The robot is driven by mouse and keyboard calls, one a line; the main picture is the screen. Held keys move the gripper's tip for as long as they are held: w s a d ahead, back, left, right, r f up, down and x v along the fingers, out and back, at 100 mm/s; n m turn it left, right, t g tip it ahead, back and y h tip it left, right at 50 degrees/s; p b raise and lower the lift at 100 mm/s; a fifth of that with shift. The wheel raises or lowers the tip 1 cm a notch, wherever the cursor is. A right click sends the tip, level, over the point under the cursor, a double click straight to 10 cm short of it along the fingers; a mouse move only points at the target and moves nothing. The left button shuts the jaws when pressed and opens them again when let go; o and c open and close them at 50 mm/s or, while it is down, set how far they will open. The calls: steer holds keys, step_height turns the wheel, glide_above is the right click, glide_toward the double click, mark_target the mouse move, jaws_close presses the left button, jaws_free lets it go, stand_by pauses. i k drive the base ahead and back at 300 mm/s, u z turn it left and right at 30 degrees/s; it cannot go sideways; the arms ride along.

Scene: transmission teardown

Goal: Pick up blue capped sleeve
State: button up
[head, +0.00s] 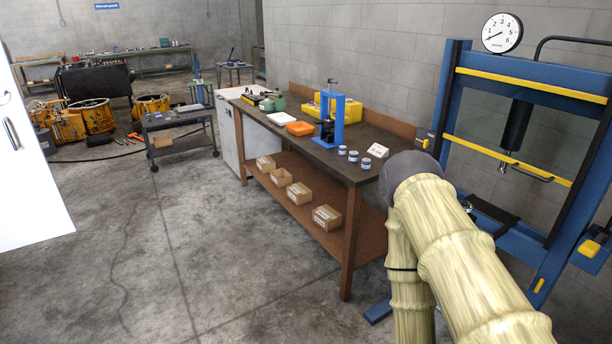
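Three small blue-and-white cylinders stand upright in a row near the front right end of the dark workbench top (318,152): a left one (342,150), a middle one (353,156) and a right one (365,163). They look like capped sleeves, but they are too small here to tell which is the blue capped sleeve. My arm's pale links and dark grey joint rise at the lower right, in front of the bench's right end. My gripper is not visible in this view.
A blue hand press (340,118), orange tray (299,128) and white card (377,150) are on the bench. Cardboard boxes (327,217) sit on its lower shelf. A large blue press frame (558,200) stands at right. The concrete floor (200,260) left of the bench is clear.

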mark_target(365, 166)
steer(key=u, duration=0.85)
steer(key=i, duration=1.95)
steer(key=z, duration=1.05)
steer(key=i, duration=0.8)
steer(key=z, duration=0.95)
